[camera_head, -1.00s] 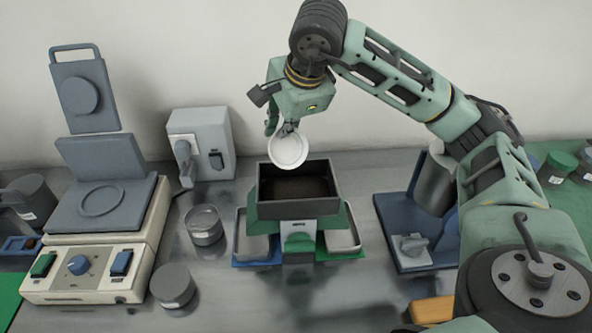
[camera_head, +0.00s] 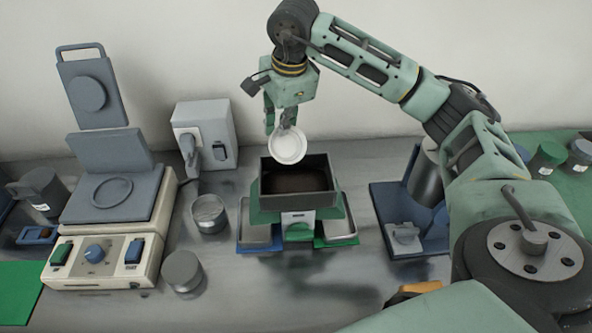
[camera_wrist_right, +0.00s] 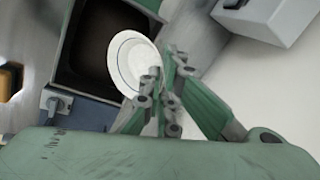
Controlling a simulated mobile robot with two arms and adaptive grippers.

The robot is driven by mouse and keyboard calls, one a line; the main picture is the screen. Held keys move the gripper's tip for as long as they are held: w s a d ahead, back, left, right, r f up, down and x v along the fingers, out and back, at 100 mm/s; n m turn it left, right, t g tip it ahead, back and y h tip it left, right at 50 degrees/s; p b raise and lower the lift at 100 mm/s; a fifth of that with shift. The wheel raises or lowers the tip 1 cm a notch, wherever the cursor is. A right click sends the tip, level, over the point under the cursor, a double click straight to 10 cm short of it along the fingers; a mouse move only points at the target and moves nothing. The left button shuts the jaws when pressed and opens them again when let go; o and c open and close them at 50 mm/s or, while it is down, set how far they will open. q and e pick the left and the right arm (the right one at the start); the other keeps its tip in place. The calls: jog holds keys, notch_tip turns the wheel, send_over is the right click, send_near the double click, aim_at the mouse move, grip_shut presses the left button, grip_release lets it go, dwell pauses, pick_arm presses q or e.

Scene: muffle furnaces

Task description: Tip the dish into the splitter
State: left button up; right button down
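The white dish (camera_head: 287,147) is tilted on its edge, its hollow face toward the head camera, above the back edge of the splitter. My right gripper (camera_head: 287,123) is shut on the dish's rim. In the right wrist view the dish (camera_wrist_right: 128,62) sits at the fingertips (camera_wrist_right: 158,85), beside the dark opening. The splitter (camera_head: 298,205) is a green box with a dark-rimmed open hopper (camera_head: 327,170). Dark brown shows inside the hopper. Metal pans stand at its left (camera_head: 256,236) and right (camera_head: 338,226). My left gripper is not in view.
A hotplate-like device (camera_head: 103,262) with an upright lid stands at left. A blue stand (camera_head: 381,200) is at right. The bench in front of the splitter is clear.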

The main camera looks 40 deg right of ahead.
jog(key=w+f+g+p, duration=0.1)
jog(key=g+p, duration=0.1)
jog(key=p, duration=0.1)
jog(key=w+g+p, duration=0.1)
jog(key=g+p, duration=0.1)
jog(key=p, duration=0.1)
jog(key=shift+d+f+y, duration=0.1)
jog(key=shift+f+y, duration=0.2)
jog(key=shift+f, duration=0.05)
jog(key=shift+w+f+g, duration=0.35)
jog(key=shift+f+g, duration=0.4)
jog(key=shift+g, duration=0.35)
jog(key=shift+w+d+f+g+y, duration=0.15)
jog(key=shift+f+g+y, duration=0.15)
jog(key=shift+g, duration=0.5)
